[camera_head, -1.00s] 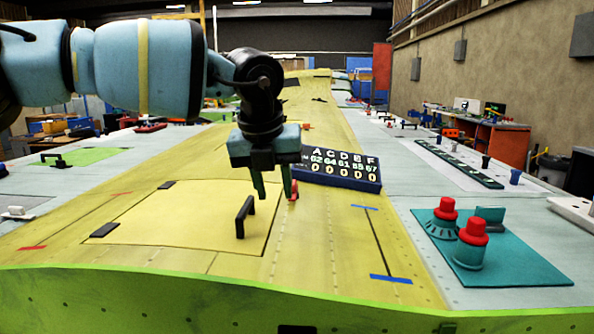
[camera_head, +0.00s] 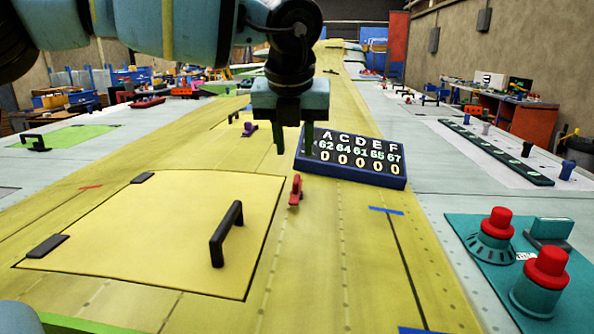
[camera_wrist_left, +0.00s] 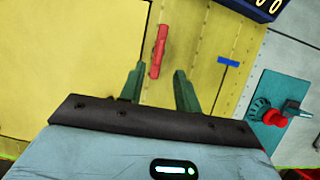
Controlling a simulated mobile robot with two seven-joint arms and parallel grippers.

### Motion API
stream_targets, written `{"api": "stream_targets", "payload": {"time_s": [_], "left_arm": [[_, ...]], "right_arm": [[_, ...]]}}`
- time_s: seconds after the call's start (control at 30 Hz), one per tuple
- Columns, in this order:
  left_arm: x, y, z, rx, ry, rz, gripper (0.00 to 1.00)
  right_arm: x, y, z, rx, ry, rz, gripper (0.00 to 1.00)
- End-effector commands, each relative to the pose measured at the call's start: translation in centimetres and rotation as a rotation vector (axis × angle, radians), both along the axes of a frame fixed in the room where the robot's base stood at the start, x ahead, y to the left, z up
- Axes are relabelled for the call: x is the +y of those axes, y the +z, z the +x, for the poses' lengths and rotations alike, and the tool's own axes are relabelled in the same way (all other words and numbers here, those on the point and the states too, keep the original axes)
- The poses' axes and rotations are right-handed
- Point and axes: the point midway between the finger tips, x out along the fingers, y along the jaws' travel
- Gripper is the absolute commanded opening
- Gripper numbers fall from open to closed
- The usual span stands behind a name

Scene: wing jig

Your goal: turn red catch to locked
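The red catch (camera_head: 295,190) is a small red lever on the yellow wing skin, just right of the panel edge. It also shows in the left wrist view (camera_wrist_left: 158,52), ahead of the fingertips and roughly in line with the gap between them. My left gripper (camera_head: 293,148) is open and empty, fingers pointing down, above and apart from the catch. In the left wrist view its two green fingers (camera_wrist_left: 158,80) stand spread. My right gripper is not in view.
A yellow panel (camera_head: 130,222) with a black handle (camera_head: 225,234) lies left of the catch. A dark board with letters and numbers (camera_head: 352,160) stands close behind it. Red-topped knobs (camera_head: 546,278) sit on a teal mat at right. A purple catch (camera_head: 249,128) is farther back.

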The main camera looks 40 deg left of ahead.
Motion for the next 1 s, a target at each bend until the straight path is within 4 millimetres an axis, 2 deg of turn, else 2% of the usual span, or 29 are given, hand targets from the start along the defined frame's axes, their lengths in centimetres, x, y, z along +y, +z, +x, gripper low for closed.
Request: {"api": "stream_targets", "payload": {"time_s": [0.17,0.4,0.6,0.97,1.0], "left_arm": [[0.3,-1.4,0.4,0.005,0.001,0.0,0.33],[1.0,-4.8,1.6,0.004,0.0,0.0,0.33],[1.5,-6.7,2.3,0.002,0.0,0.0,0.33],[1.6,-7.2,2.5,0.001,0.0,-0.001,0.33],[1.6,-7.2,2.5,0.001,0.0,-0.001,0.3]], "right_arm": [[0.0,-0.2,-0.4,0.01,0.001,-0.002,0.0],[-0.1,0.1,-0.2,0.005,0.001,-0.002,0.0],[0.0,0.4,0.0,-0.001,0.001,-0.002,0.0],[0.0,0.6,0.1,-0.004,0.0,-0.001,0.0],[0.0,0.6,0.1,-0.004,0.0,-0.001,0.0]]}}
